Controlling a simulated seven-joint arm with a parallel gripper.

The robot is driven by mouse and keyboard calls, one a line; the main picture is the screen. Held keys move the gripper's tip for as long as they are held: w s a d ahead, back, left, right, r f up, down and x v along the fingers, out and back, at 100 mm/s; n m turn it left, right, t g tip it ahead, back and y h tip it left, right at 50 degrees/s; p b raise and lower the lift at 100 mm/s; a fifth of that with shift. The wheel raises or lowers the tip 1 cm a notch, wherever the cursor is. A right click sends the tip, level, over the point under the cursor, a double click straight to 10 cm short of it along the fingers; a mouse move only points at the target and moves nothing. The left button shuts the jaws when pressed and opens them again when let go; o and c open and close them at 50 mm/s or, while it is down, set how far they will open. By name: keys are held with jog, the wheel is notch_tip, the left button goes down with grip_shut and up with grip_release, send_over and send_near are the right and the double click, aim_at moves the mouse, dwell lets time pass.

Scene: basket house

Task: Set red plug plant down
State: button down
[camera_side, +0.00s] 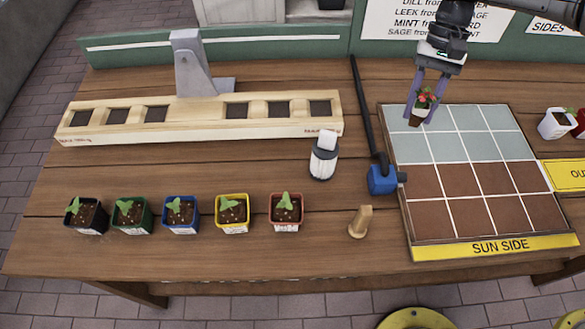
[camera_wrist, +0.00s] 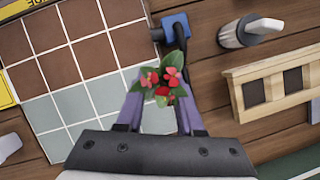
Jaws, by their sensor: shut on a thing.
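The red plug plant (camera_side: 425,98) has red flowers and green leaves above a small dark brown plug. My gripper (camera_side: 424,108) is shut on it, with one purple finger on each side. It hangs over the back left part of the gridded planting tray (camera_side: 464,180), near the pale grey-green squares. I cannot tell whether the plug touches the tray. In the wrist view, the red plug plant (camera_wrist: 163,85) shows from above between the fingers, and its leaves hide the plug and the tray beneath.
The tray's front squares are brown, with a yellow "SUN SIDE" strip (camera_side: 496,247). A blue-headed tool (camera_side: 382,180) lies along the tray's left side. A white bottle (camera_side: 323,160), a wooden peg (camera_side: 360,222), a slotted wooden balance (camera_side: 200,118) and several seedling pots (camera_side: 232,214) stand further left.

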jog(key=s+a+m+t+y, duration=0.1)
jog(key=s+a+m, duration=0.35)
jog(key=a, duration=0.25)
jog(key=s+a+r+m+t+y, duration=0.1)
jog(key=s+a+m+t, duration=0.1)
jog(key=s+a+m, duration=0.4)
jog(key=s+a+m+t+y, duration=0.1)
jog(key=s+a+m, duration=0.15)
jog(key=a, duration=0.55)
jog(key=shift+m, duration=0.4)
jog(key=w+a+f, duration=0.5)
jog(key=a+f, duration=0.1)
jog(key=a, duration=0.1)
jog(key=w+a+f, duration=0.3)
jog(key=shift+w+a, duration=0.25)
jog(key=shift+w, duration=0.1)
jog(key=shift+w+a+f, duration=0.15)
jog(key=shift+a+f, duration=0.05)
jog(key=shift+f, duration=1.6)
jog(key=shift+f, duration=0.15)
jog(key=c, duration=0.5)
grip_release()
jog(key=shift+c, duration=0.2)
